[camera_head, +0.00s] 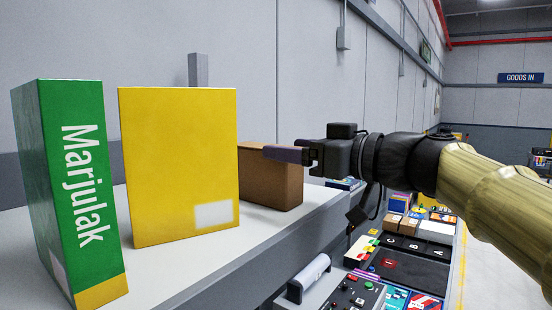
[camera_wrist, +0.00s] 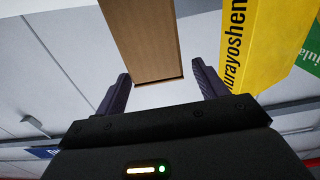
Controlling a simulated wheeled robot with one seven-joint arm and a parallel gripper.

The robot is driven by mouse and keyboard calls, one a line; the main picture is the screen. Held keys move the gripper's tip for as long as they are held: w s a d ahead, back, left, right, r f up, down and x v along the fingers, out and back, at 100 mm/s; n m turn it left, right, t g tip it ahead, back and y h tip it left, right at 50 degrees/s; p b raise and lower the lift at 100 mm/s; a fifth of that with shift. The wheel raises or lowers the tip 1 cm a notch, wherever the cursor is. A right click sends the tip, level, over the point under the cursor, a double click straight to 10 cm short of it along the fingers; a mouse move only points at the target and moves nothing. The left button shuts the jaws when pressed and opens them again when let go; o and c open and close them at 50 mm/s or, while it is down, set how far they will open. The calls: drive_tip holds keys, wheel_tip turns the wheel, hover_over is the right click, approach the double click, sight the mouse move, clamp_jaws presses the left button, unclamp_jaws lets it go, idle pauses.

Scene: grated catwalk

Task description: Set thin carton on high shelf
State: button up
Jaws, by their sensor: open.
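A plain brown carton (camera_head: 270,185) stands upright on a white raised surface (camera_head: 200,262), to the right of the yellow box. My gripper (camera_head: 268,150) reaches in from the right at the carton's upper part, and one dark finger lies across its near side. In the wrist view the carton (camera_wrist: 147,38) looks narrow, and its near end is between the fingertips of my open gripper (camera_wrist: 160,70). A gap shows on both sides there, so the fingers are not closed on it. The carton's far side is hidden in the head view.
A yellow box (camera_head: 180,165) and a green "Marjulak" box (camera_head: 75,190) stand close by on the left. A grey wall (camera_head: 240,60) is behind. A lower bench (camera_head: 400,262) with a control panel and small goods lies to the right.

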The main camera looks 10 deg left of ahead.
drive_tip(key=b+v, duration=0.2)
drive_tip(key=v, duration=0.5)
drive_tip(key=shift+d, duration=0.2)
